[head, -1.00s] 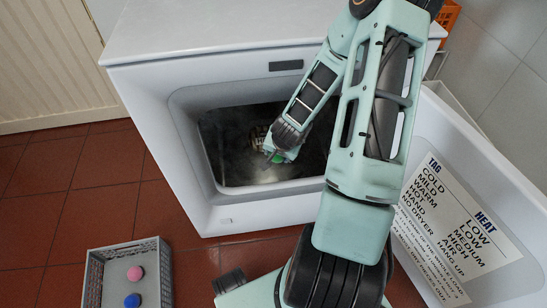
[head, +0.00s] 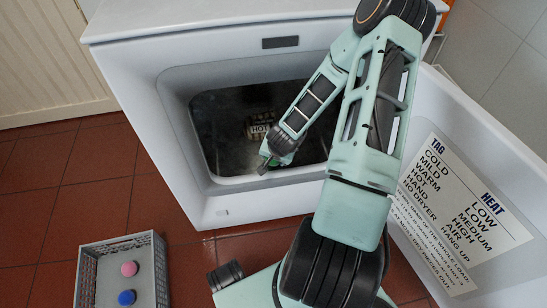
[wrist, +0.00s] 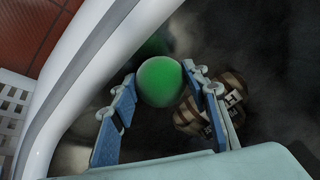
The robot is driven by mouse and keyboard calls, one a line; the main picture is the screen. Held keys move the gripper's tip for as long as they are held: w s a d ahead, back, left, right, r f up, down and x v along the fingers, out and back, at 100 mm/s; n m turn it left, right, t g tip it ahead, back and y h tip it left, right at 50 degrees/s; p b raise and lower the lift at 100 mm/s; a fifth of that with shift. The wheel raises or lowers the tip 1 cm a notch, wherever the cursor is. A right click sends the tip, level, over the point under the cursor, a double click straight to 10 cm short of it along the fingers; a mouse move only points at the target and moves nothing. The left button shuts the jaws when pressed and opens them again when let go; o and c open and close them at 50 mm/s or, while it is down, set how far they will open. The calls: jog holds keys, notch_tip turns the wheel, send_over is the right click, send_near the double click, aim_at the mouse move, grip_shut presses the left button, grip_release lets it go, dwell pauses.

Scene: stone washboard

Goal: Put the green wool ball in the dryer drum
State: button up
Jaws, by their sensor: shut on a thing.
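My gripper (wrist: 160,78) is shut on the green wool ball (wrist: 160,82), one finger on each side of it in the wrist view. The dryer drum (head: 215,130) is a dark metal cavity behind the white front opening. In the head view my gripper (head: 268,163) is at the opening, just above its lower rim; the ball is mostly hidden there by the gripper. In the wrist view the drum's dark interior (wrist: 270,60) lies beyond the ball, and the pale opening rim (wrist: 85,75) runs along the left.
A striped bundle with a HOT tag (head: 262,128) lies inside the drum, also in the wrist view (wrist: 205,115). A grey crate (head: 90,270) on the floor holds a pink ball (head: 129,268) and a blue ball (head: 127,297). The open door (head: 440,170) stands right.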

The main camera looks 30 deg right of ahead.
jog(key=o, duration=1.1)
jog(key=shift+r+p, duration=0.35)
jog(key=p+v, duration=0.4)
jog(key=v, duration=0.7)
jog(key=shift+s+a+r, duration=0.1)
jog(key=shift+s+r, duration=0.15)
jog(key=shift+s, duration=0.05)
